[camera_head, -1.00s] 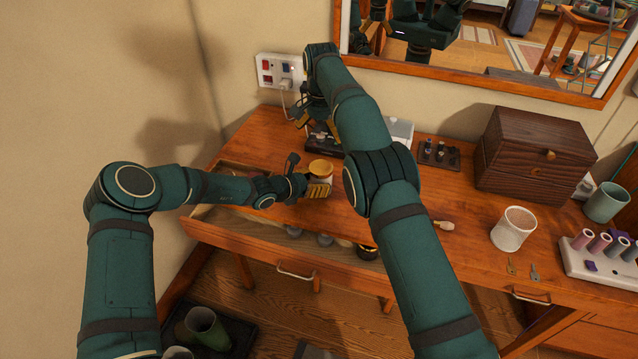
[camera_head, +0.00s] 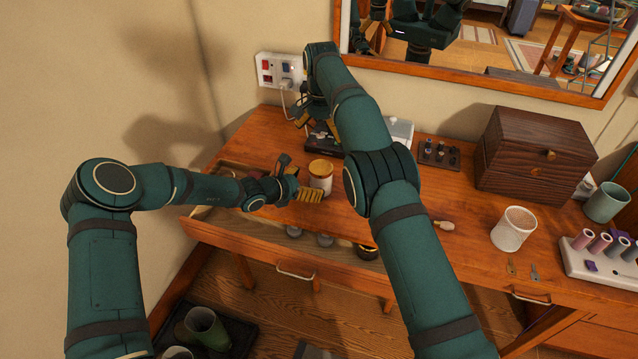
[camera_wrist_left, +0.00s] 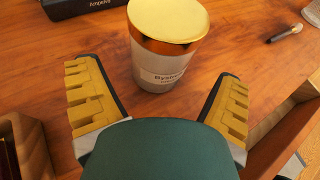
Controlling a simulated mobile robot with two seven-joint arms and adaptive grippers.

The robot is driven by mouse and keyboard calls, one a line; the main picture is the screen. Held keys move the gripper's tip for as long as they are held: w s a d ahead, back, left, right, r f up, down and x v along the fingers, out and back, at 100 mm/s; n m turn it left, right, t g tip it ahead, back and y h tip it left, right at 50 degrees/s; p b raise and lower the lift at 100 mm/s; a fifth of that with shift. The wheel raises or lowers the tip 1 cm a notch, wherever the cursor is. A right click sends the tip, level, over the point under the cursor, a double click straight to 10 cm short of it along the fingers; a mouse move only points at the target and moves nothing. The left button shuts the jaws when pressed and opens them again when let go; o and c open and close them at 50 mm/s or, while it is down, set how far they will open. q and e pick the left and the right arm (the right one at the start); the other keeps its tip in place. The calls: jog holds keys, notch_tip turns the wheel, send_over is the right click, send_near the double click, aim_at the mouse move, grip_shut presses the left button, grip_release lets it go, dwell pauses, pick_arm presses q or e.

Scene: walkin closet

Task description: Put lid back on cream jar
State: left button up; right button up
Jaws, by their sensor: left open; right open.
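The cream jar (camera_head: 322,183) stands upright on the dressing table, behind the open drawer. It is pale with a label and also shows in the left wrist view (camera_wrist_left: 163,75). The gold lid (camera_head: 320,167) sits on its top and looks level in the left wrist view (camera_wrist_left: 168,20). My left gripper (camera_head: 300,184) is open just in front of the jar, its fingers spread and apart from it. My right gripper (camera_head: 312,121) is open and empty at the back left of the table, partly hidden by its own arm.
A dark box (camera_head: 323,138) lies behind the jar. The open drawer (camera_head: 225,226) juts out below my left gripper. To the right are a wooden chest (camera_head: 530,165), a speckled cup (camera_head: 512,230) and a brush (camera_head: 443,225). A mirror (camera_head: 480,75) hangs behind.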

pick_arm(q)
jog(key=v, duration=0.9)
